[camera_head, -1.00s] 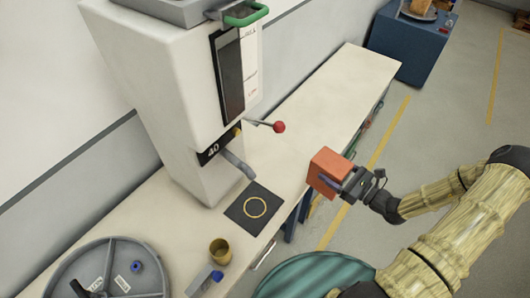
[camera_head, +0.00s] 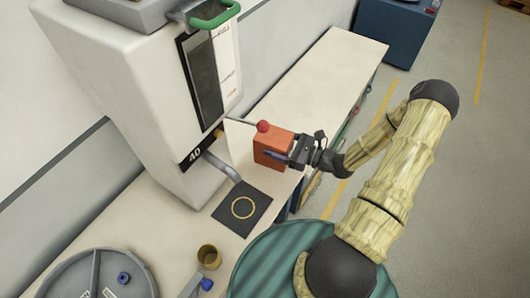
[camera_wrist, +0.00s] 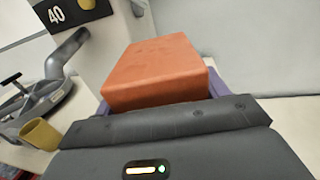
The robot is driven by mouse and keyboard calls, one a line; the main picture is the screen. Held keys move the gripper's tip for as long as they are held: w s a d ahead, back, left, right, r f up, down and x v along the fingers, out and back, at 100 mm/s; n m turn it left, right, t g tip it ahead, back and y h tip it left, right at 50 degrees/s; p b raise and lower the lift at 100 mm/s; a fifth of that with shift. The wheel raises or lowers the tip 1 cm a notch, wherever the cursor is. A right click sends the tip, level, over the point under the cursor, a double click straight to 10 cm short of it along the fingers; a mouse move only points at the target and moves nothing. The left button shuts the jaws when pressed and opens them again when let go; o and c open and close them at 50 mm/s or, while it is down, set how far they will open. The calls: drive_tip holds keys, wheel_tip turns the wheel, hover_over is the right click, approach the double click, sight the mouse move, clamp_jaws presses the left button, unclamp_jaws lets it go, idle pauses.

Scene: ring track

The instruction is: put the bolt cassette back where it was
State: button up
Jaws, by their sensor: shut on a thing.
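An orange-red box, which I take to be the bolt cassette (camera_head: 271,149), is in my gripper (camera_head: 292,152). The gripper is shut on it from the right and holds it near the bench's front edge, just right of the machine's lever. In the wrist view the orange box (camera_wrist: 156,73) fills the middle, between the fingers of my gripper (camera_wrist: 160,98). A black square mat with a yellow ring (camera_head: 243,208) lies on the bench, to the lower left of the box in the head view. No mark shows which place the box came from.
The white machine (camera_head: 120,90) marked 40 stands on the bench, with a red-knobbed lever (camera_head: 262,126) close to the box. A brass cup (camera_head: 208,257) and a round grey tray (camera_head: 75,280) stand at the front. The bench's far stretch (camera_head: 310,80) is clear.

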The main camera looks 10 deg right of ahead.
drive_tip(key=shift+w+f+b, duration=0.15)
drive_tip(key=shift+w+b, duration=0.15)
drive_tip(key=shift+b, duration=0.15)
drive_tip(key=w+r+m+t+h+b, duration=0.1)
drive_tip(key=w+r+t+b, duration=0.1)
drive_tip(key=w+b, duration=0.5)
drive_tip(key=shift+d+m+h+b, duration=0.15)
drive_tip(key=shift+m+h+b, duration=0.25)
drive_tip(key=shift+b, duration=0.25)
drive_tip(key=shift+f+p, duration=0.35)
drive_tip(key=shift+f, duration=2.6)
drive_tip(key=shift+f, duration=0.1)
drive_tip(key=shift+f+p, duration=0.3)
drive_tip(key=shift+f, duration=1.7)
